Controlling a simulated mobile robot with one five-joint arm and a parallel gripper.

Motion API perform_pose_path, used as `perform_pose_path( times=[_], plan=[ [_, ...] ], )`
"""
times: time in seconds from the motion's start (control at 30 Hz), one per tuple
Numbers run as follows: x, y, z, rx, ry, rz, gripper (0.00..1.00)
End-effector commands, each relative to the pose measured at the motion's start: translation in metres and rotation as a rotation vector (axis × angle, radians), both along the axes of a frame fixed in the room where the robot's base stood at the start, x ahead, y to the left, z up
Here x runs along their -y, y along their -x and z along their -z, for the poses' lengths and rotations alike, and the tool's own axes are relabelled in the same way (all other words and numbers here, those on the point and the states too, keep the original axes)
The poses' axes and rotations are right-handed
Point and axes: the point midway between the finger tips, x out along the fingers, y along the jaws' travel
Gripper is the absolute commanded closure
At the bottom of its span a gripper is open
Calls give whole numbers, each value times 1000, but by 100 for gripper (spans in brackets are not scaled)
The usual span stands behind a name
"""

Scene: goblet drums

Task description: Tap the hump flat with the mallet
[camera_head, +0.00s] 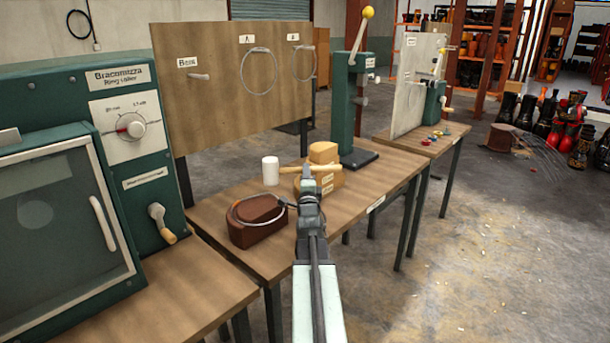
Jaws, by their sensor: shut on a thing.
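My gripper (307,172) is at the middle of the workbench, shut on the pale wooden handle of the mallet (328,168). The handle lies roughly level across the picture. A tan wooden block (323,152) shows just behind it; I cannot tell whether this is the mallet's head. A thin metal ring (235,213) lies on a dark red-brown block (250,235), to the left of and nearer than my gripper. Its right side is close to my wrist in the picture. A hump on the ring is too small to make out.
A labelled wooden stand (328,183) is behind my gripper, with a white cup (270,170) to its left. A green press (345,110) stands at the back of the bench (225,208). A green machine (140,150) fills the left. Rings hang on a board (220,110).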

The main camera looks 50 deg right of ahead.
Motion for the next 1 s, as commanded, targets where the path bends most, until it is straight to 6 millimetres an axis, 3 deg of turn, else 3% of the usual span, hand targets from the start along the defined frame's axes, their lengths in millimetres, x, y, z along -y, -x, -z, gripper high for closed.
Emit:
perform_pose_path(
  times=[0.03, 0.13, 0.2, 0.37, 0.63, 1.0],
  plan=[
    [0, 0, 29, 1, 0, 0, 100],
    [0, 0, 54, 1, 0, 0, 100],
    [0, 0, 38, 2, 1, 0, 100],
    [0, 0, 31, 1, 0, 0, 100],
    [0, 0, -26, 1, 0, 0, 100],
    [-1, -1, -23, 1, 0, -1, 100]
  ],
)
